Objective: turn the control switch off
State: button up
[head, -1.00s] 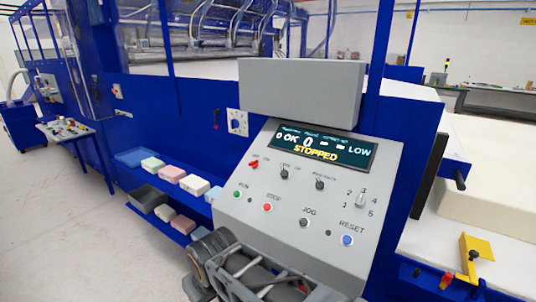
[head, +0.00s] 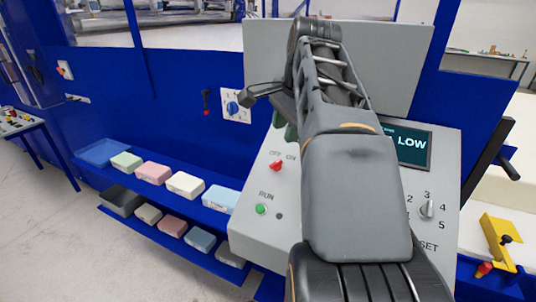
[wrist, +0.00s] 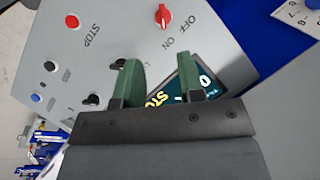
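The control switch is a small red knob (head: 277,165) below the OFF and ON labels on the sloped grey panel (head: 250,235). It also shows in the wrist view (wrist: 163,17), at the top, past my fingertips; which label it points to is hard to tell. My gripper (wrist: 158,78) has two green fingers spread apart with nothing between them. It hangs over the panel near the display (wrist: 205,82), apart from the knob. In the head view my arm hides most of my gripper, the middle of the panel and much of the display.
A green RUN button (head: 261,209) sits below the knob. A red STOP button (wrist: 72,21) and black knobs are close by in the wrist view. A numbered selector (head: 427,209) is at the panel's right. A grey box (head: 400,60) rises behind the panel. Coloured foam blocks lie on blue shelves at left.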

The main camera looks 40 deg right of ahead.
aim_at(277, 162)
jog(key=shift+m, duration=0.4)
jog(key=x, duration=0.8)
jog(key=b+x, duration=0.1)
jog(key=x, duration=0.3)
jog(key=shift+w+d+f, duration=0.3)
jog(key=shift+d, duration=0.1)
jog(key=c, duration=0.6)
